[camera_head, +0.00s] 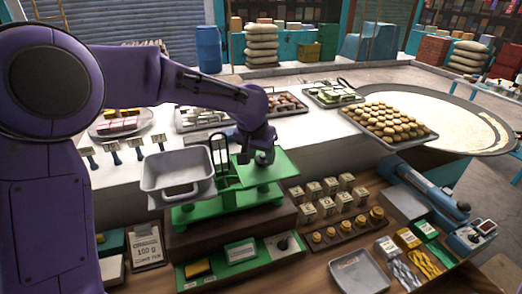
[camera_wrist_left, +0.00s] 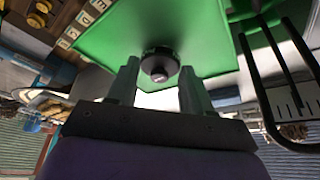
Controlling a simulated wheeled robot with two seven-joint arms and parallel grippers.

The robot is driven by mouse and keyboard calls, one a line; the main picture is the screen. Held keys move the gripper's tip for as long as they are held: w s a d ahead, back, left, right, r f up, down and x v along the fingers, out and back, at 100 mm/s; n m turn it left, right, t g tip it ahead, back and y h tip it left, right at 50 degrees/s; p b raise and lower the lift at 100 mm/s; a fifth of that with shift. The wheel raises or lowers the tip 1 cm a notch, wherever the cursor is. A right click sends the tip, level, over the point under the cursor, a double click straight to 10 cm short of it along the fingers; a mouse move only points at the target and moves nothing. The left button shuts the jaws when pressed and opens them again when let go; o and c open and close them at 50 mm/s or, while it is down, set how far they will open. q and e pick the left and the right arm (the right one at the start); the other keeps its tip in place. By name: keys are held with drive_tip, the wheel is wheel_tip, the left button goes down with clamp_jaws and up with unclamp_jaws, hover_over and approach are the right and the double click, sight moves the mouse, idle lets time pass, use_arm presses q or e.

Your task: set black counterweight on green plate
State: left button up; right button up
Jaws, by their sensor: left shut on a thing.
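The black counterweight (camera_wrist_left: 160,66) is between the two fingers of my left gripper (camera_wrist_left: 160,85) in the left wrist view. The gripper is shut on it. In the head view my left gripper (camera_head: 256,158) is just over the green plate (camera_head: 282,168) on the right side of the green balance scale. The plate also fills the top middle of the left wrist view (camera_wrist_left: 205,35), behind the counterweight. I cannot tell whether the counterweight touches the plate. In the head view the gripper and arm largely hide the counterweight. My right gripper is out of view.
A grey pan (camera_head: 178,178) stands on the scale's left side, with a dark upright frame (camera_head: 219,148) beside the gripper. Several small weights (camera_head: 345,228) stand on a wooden rack at the right. A tray of round sweets (camera_head: 388,122) sits farther back.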

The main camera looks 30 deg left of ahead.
sight(264, 155)
use_arm(q)
drive_tip(key=shift+w+d+f, duration=0.2)
drive_tip(key=shift+w, duration=0.1)
drive_tip(key=o, duration=1.2)
drive_tip(key=shift+w+a+f, duration=0.1)
drive_tip(key=shift+w+f, duration=0.1)
drive_tip(key=shift+w, duration=0.05)
drive_tip(key=shift+s+r, duration=0.25)
drive_tip(key=shift+s, duration=0.1)
drive_tip(key=shift+r, duration=0.25)
drive_tip(key=b+v, duration=0.1)
drive_tip(key=v, duration=0.2)
drive_tip(key=shift+r+b, duration=0.2)
drive_tip(key=shift+b, duration=0.1)
drive_tip(key=shift+p+v, duration=0.6)
drive_tip(key=shift+v, duration=3.45)
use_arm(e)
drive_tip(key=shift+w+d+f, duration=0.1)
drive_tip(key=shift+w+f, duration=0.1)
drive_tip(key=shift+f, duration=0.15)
